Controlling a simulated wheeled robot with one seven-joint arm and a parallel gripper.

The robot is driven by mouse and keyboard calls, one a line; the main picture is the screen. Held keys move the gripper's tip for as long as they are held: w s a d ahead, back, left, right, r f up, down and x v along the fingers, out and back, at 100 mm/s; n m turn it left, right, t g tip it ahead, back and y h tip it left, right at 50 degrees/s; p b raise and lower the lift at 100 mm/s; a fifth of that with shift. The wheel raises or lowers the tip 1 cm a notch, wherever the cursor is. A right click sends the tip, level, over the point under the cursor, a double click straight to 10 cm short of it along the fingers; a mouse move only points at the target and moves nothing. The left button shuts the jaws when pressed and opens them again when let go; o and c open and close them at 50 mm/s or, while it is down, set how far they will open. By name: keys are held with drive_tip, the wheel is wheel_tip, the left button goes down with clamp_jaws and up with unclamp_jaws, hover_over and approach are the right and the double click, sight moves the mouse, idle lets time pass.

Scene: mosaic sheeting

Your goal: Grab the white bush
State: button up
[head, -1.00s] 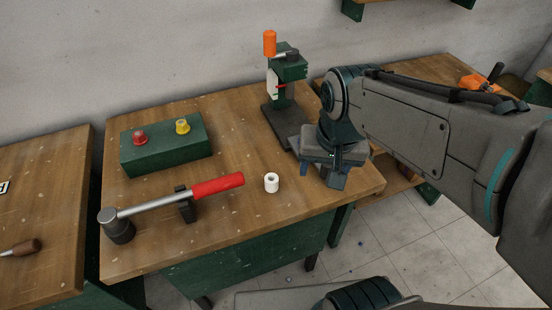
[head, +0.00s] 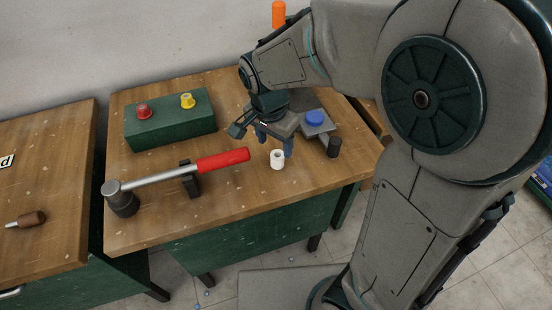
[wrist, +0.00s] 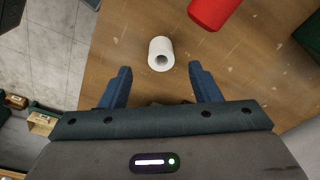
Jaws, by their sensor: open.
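The white bush (head: 277,158) is a short white ring standing upright on the wooden bench (head: 235,205), right of the red hammer handle's end. In the wrist view the white bush (wrist: 161,53) lies just beyond the fingertips, about midway between them, with its hole showing. My gripper (head: 274,143) is open and empty, behind and above the bush in the head view. Its two blue fingers show apart in the wrist view (wrist: 160,75). The bush does not appear to be held.
A hammer with a red handle (head: 222,160) rests on a dark stand left of the bush. A green block (head: 170,121) with red and yellow knobs is behind it.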

sight(277, 155)
drive_tip(key=shift+w+d+f, duration=0.1)
drive_tip(key=shift+w+f, duration=0.05)
drive_tip(key=shift+f, duration=1)
drive_tip(key=shift+w+d+f, duration=0.15)
drive_tip(key=shift+w+f, duration=0.05)
drive_tip(key=shift+f, duration=0.95)
drive_tip(key=shift+w+d+f, duration=0.1)
drive_tip(key=shift+w+f, duration=0.05)
drive_tip(key=shift+f, duration=1)
drive_tip(key=shift+c, duration=0.4)
drive_tip(key=c, duration=1)
